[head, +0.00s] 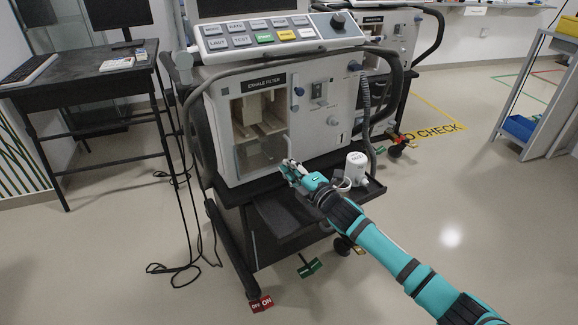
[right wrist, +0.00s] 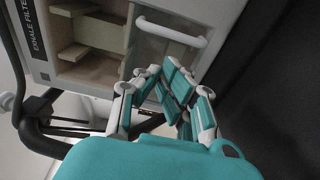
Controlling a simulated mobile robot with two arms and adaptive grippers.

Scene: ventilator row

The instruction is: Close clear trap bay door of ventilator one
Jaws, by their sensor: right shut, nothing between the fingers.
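The clear trap bay door (head: 262,156) of the near ventilator (head: 340,105) is a see-through panel with a pale bar handle (head: 287,145). It covers the lower part of the bay labelled EXHALE FILTER; the upper part of the bay is uncovered, with beige shelves (head: 258,112) inside. In the right wrist view the white handle (right wrist: 170,30) stands out from the clear panel (right wrist: 150,48). My right gripper (head: 291,170) is shut and empty, just below the handle, with its fingers (right wrist: 170,88) near the panel. I cannot tell whether they touch it. My left gripper is not in view.
A white canister (head: 356,167) stands on the dark shelf to the right of my gripper. A black hose (head: 365,120) hangs at the ventilator's right side. A dark desk (head: 85,75) stands at left, with loose cables on the floor. The floor at front right is clear.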

